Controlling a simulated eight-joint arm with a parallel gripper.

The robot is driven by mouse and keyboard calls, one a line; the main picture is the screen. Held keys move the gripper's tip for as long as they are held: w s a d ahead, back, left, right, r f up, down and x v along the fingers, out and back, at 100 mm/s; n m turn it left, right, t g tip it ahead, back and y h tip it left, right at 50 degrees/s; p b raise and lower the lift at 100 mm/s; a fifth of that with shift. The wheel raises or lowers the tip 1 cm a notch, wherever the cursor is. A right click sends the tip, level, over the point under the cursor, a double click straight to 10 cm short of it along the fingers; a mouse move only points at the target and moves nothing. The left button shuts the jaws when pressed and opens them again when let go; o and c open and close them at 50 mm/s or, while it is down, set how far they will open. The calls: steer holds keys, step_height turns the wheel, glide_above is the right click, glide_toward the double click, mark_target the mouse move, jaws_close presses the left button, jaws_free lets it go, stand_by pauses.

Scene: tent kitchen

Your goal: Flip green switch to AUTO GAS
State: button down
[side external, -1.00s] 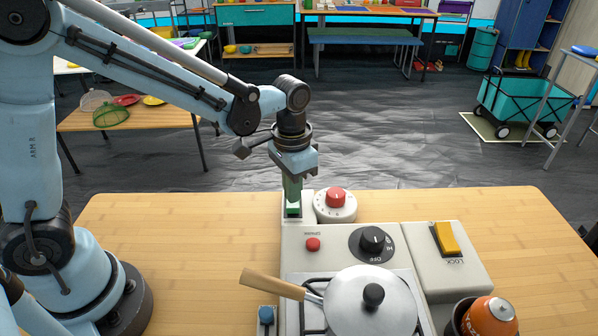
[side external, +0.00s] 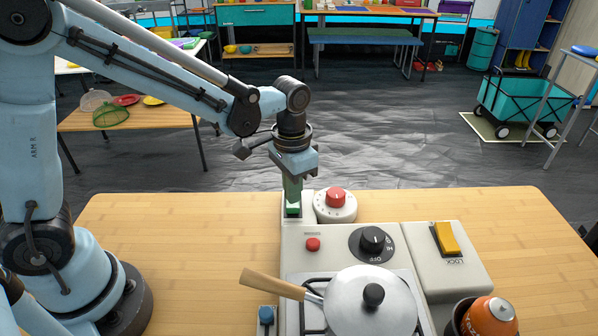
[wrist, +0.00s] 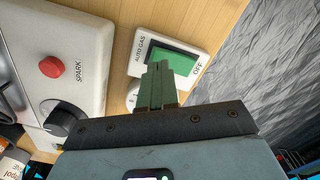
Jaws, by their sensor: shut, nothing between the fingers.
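The green rocker switch (side external: 293,211) sits in a white housing at the back left of the stove unit. In the wrist view the green switch (wrist: 188,61) has AUTO GAS printed at its left end and OFF at its right end. My gripper (side external: 292,203) points down over the switch, shut and empty. In the wrist view my gripper's greenish fingertips (wrist: 159,68) cover part of the switch towards its AUTO GAS end. I cannot tell whether they touch it or which way the rocker is tilted.
A red-topped dial (side external: 336,198) stands close right of the switch. The red SPARK button (side external: 313,244), black knob (side external: 372,239) and yellow LOCK switch (side external: 446,238) are nearer. A lidded pan (side external: 345,300) sits in front. The wooden table (side external: 190,240) is clear to the left.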

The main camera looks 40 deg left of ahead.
steer(key=shift+f, duration=0.9)
stand_by(0.4)
steer(key=shift+r, duration=3.55)
steer(key=shift+s+a+r, duration=0.1)
steer(key=s+a+r+n+t, duration=0.3)
steer(key=s+a+t, duration=0.3)
steer(key=s+t, duration=0.1)
steer(key=shift+s+a, duration=0.3)
steer(key=shift+s, duration=0.3)
